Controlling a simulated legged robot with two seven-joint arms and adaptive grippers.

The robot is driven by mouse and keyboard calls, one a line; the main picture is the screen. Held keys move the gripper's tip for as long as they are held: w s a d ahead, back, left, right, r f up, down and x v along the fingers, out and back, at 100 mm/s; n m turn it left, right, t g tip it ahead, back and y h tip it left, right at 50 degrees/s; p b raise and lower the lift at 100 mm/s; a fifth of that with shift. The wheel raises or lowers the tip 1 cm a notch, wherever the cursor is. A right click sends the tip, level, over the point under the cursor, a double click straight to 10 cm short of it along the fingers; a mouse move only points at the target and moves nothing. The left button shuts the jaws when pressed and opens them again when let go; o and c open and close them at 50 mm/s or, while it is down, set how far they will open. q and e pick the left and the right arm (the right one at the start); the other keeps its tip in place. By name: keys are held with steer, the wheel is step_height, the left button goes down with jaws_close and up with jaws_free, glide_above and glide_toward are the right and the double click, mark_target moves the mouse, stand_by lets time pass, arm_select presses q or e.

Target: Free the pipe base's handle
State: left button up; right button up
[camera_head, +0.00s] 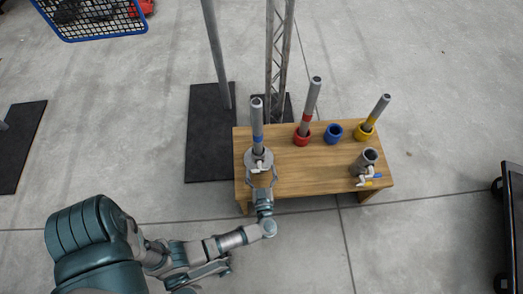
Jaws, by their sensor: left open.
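A grey pipe base (250,159) stands at the left end of a wooden table, with a grey, blue-banded pipe (257,118) upright in it. A small white handle (257,169) shows at its front. My left gripper (262,175) is open at the front of this base, its fingers on either side of the handle area. I cannot tell whether they touch it. A second grey base (366,160) stands empty at the right front of the table, with white and yellow parts on its front. My right gripper is out of view.
The wooden table (310,178) also holds a red ring with a pipe (311,97), an empty blue ring (334,133) and a yellow ring with a pipe (378,109). A pole and a lattice mast (279,50) stand behind. A blue-rimmed basket (92,37) is upper left.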

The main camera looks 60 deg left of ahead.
arm_select(q)
steer(key=shift+a+f, duration=0.15)
steer(key=shift+a, duration=0.35)
steer(key=shift+d+r, duration=0.2)
steer(key=shift+d, duration=0.3)
steer(key=c, duration=1.2)
steer(key=shift+o, duration=0.2)
steer(key=shift+a+n, duration=0.15)
steer(key=shift+n, duration=0.65)
steer(key=o, duration=1.2)
steer(key=shift+f, duration=0.1)
steer(key=shift+c, duration=0.2)
steer(key=shift+v, duration=3.75)
steer(key=shift+w, duration=0.1)
